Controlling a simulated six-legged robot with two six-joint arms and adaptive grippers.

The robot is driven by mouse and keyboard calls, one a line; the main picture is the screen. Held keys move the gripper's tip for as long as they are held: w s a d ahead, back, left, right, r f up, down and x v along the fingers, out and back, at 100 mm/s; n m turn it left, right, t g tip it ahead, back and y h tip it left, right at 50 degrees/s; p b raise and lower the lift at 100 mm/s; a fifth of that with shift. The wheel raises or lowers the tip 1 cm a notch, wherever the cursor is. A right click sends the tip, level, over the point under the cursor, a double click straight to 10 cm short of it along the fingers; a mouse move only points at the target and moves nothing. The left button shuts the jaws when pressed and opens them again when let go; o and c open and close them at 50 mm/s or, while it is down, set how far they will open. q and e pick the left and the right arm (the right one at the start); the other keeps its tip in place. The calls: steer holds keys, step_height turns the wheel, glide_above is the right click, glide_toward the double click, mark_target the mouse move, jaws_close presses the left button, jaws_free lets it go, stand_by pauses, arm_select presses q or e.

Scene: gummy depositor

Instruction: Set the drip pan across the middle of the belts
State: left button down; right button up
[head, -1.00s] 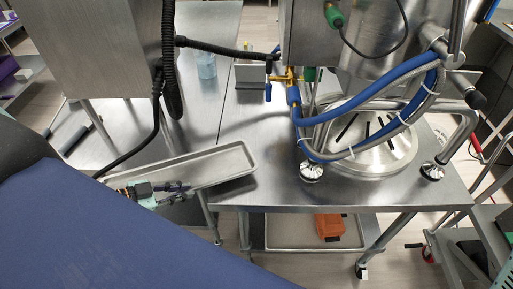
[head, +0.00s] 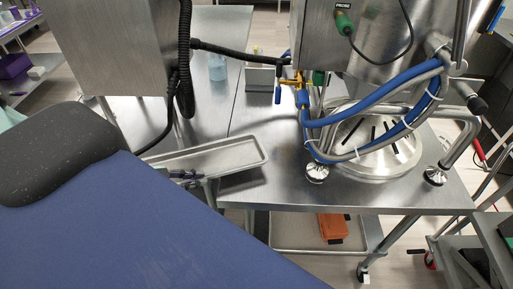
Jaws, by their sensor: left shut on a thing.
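The drip pan (head: 232,157) is a long, shallow metal tray in the head view, left of centre. It is held over the front edge of the steel table, slightly tilted in the picture. My left gripper (head: 186,175) is shut on the near rim of the pan, with only its dark fingertips showing. My blue and black arm and body cover the lower left and hide the rest of that gripper and the pan's left end. The belts cannot be made out. My right gripper is not in view.
A steel table (head: 290,188) carries a machine with blue hoses (head: 385,98) and a round metal base (head: 375,150) at right. A clear bottle (head: 217,68) stands behind. An orange object (head: 332,227) lies on the lower shelf. The table front beside the pan is clear.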

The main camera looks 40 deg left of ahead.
arm_select(q)
steer(key=b, duration=0.4)
glide_toward(250, 161)
steer(key=w+f+b, duration=0.1)
steer(key=f+b, duration=0.1)
steer(key=shift+w+f+b, duration=0.1)
steer(key=shift+w+b, duration=0.15)
steer(key=shift+b, duration=0.05)
steer(key=w+d+b, duration=0.1)
steer(key=b, duration=0.1)
steer(key=w+d+b, duration=0.1)
steer(key=w, duration=0.1)
steer(key=shift+w+d+r+b, duration=0.1)
steer(key=shift+w+r+b, duration=0.05)
steer(key=shift+r+b, duration=0.15)
steer(key=w+b, duration=0.3)
steer(key=shift+w+d+f, duration=0.1)
steer(key=shift+d+f, duration=0.1)
steer(key=shift+d, duration=0.15)
steer(key=shift+w+d+r+b, duration=0.3)
steer(key=shift+d+b, duration=0.1)
steer(key=shift+b, duration=0.05)
steer(key=shift+w, duration=0.15)
step_height(250, 161, down, 4)
steer(key=b, duration=0.3)
steer(key=shift+r, duration=0.2)
